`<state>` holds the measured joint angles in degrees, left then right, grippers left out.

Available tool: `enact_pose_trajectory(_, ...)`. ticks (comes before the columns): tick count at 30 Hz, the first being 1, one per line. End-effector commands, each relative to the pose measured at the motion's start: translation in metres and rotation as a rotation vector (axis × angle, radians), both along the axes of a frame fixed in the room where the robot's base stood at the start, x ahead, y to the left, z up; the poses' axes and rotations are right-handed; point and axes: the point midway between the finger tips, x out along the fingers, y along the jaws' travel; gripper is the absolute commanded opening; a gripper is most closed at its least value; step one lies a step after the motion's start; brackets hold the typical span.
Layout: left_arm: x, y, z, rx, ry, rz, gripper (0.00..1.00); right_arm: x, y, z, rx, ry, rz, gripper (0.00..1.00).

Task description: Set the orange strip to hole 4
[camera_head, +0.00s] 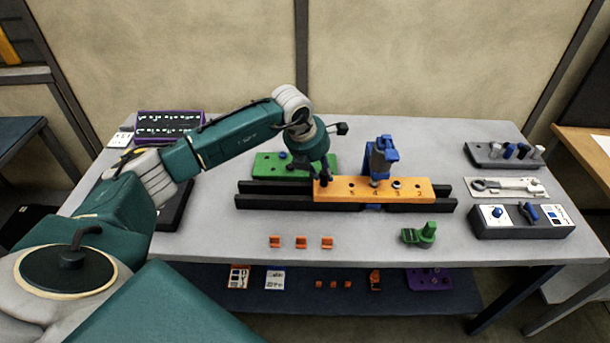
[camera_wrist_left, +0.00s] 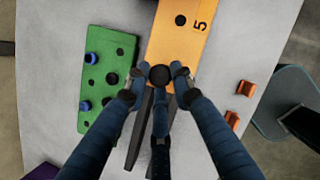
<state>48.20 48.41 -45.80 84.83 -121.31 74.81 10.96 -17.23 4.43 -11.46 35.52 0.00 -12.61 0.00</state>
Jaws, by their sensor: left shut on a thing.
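The orange strip (camera_head: 345,190) lies along two dark rails (camera_head: 275,202) in the middle of the table, with holes and printed numbers along its top. In the left wrist view the strip (camera_wrist_left: 180,40) shows a 5 beside a hole. My left gripper (camera_head: 322,177) is at the strip's left end, shut on it; in the wrist view its fingertips (camera_wrist_left: 160,75) are on either side of a dark round spot there. A blue clamp-like post (camera_head: 381,158) stands over the strip near the number 4. The right gripper is not in view.
A green plate (camera_head: 268,168) with blue pegs lies behind the rails. Several small orange blocks (camera_head: 301,242) and a green knobbed part (camera_head: 421,235) lie in front. Grey holders (camera_head: 520,225) stand at the right. The table's front strip is mostly free.

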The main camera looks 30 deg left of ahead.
Motion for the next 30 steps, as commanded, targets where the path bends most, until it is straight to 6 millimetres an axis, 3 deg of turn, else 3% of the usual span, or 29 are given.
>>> enact_pose_trajectory(10, 0.005, -0.005, 0.003, 0.003, -0.006, 0.002, 0.0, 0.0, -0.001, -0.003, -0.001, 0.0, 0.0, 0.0)
enact_pose_trajectory(11, 0.005, -0.005, 0.003, 0.003, -0.006, 0.002, 0.25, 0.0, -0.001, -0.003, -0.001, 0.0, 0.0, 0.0)
enact_pose_trajectory(14, 0.005, -0.005, 0.003, 0.004, -0.005, 0.002, 0.42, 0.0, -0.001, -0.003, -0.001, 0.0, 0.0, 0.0)
enact_pose_trajectory(23, 0.004, -0.004, 0.003, 0.004, -0.002, 0.001, 0.42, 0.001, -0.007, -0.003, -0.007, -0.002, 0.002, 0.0)
enact_pose_trajectory(30, -0.007, -0.001, 0.033, 0.006, -0.005, 0.002, 0.42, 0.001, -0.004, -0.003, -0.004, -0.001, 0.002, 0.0)
